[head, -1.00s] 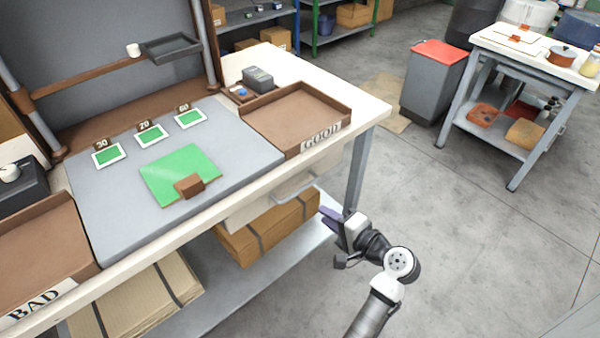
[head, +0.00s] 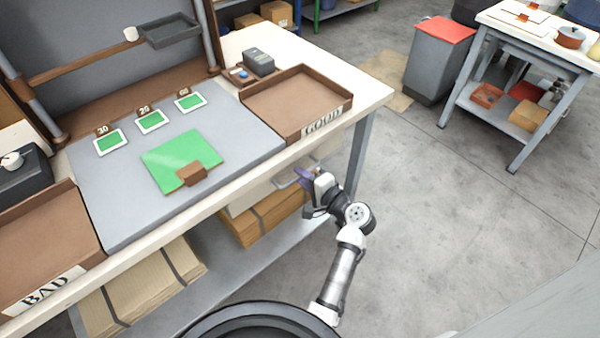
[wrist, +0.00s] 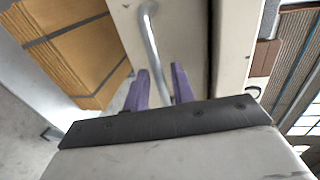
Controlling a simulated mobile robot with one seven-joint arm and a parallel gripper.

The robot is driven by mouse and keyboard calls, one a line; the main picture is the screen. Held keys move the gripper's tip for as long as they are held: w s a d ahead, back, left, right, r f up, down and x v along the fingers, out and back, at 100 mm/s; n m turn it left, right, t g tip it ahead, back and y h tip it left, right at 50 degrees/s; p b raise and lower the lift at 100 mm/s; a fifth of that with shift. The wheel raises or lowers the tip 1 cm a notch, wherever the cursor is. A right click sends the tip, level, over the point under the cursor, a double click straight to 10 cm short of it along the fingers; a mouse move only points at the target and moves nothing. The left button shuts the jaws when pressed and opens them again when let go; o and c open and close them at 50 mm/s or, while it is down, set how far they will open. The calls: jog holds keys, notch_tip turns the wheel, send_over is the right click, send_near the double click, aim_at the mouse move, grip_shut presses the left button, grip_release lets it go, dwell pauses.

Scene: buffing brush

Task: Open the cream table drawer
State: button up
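The cream drawer (head: 252,199) is under the table's front edge, below the GOOD tray, and looks shut. Its grey bar handle (head: 285,181) is partly hidden by my gripper (head: 303,177). In the wrist view, the cream drawer front (wrist: 187,35) fills the upper middle, with the metal handle (wrist: 152,42) running down it. My gripper (wrist: 160,82) has its two purple fingers apart, one on each side of the handle's lower part. I cannot tell whether the fingertips reach around the bar or touch it.
Cardboard boxes (head: 262,219) lie on the shelf below the drawer. A table leg (head: 358,150) stands just behind my gripper. The GOOD tray (head: 297,100) sits on the tabletop above. The floor to the right (head: 440,220) is clear up to a side table (head: 560,65).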

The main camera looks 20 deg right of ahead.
jog(key=shift+w+a+f, duration=0.15)
jog(key=shift+w+a, duration=0.1)
jog(key=shift+w, duration=0.4)
grip_shut()
jog(key=shift+s+d, duration=0.1)
jog(key=shift+s, duration=0.05)
